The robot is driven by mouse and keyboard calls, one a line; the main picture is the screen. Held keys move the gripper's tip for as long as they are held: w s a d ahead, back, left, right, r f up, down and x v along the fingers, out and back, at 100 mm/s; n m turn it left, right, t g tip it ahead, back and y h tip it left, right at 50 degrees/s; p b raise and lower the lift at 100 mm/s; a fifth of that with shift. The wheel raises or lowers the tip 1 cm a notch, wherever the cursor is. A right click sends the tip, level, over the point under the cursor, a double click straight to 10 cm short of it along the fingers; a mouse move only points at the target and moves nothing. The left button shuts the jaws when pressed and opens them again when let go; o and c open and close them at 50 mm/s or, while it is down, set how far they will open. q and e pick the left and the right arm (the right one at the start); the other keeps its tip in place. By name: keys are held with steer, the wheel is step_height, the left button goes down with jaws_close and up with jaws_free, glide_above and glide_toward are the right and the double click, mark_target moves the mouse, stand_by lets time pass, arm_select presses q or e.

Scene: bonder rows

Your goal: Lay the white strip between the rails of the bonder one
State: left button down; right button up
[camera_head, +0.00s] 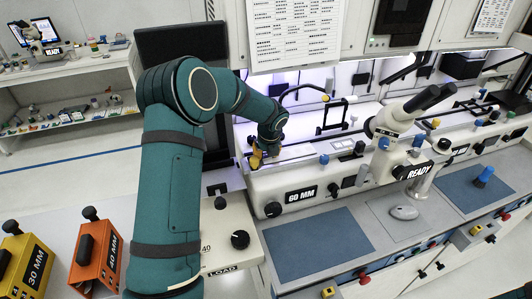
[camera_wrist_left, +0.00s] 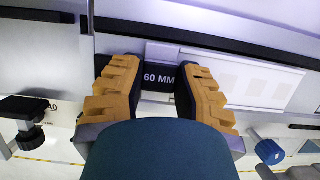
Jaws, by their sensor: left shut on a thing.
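My left gripper (camera_head: 257,157) is over the left end of the near bonder (camera_head: 345,184), which bears a 60 MM plate and a READY sign. In the left wrist view its orange-padded fingers (camera_wrist_left: 158,92) are shut on the dark end, marked 60 MM, of the white strip (camera_wrist_left: 250,82). The strip has paler squares and runs to the right from the fingers. The strip's fit against the rails is not clear. In the head view the arm and fingers hide much of the held end. My right gripper is out of view.
A microscope (camera_head: 400,118) stands over the bonder, with blue and black knobs along its front. A pale LOAD unit (camera_head: 232,232) adjoins on the left. Orange 40 MM (camera_head: 97,256) and yellow 30 MM (camera_head: 25,264) boxes stand front left. A blue mat (camera_head: 318,245) lies clear in front.

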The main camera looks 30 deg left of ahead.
arm_select(q)
steer(key=shift+f, duration=0.2)
steer(key=c, duration=0.7)
jaws_free()
steer(key=shift+f, duration=0.1)
steer(key=shift+s+a, duration=0.15)
steer(key=v, duration=1.2)
steer(key=shift+w+d, duration=0.25)
steer(key=shift+d, duration=0.05)
stand_by(0.4)
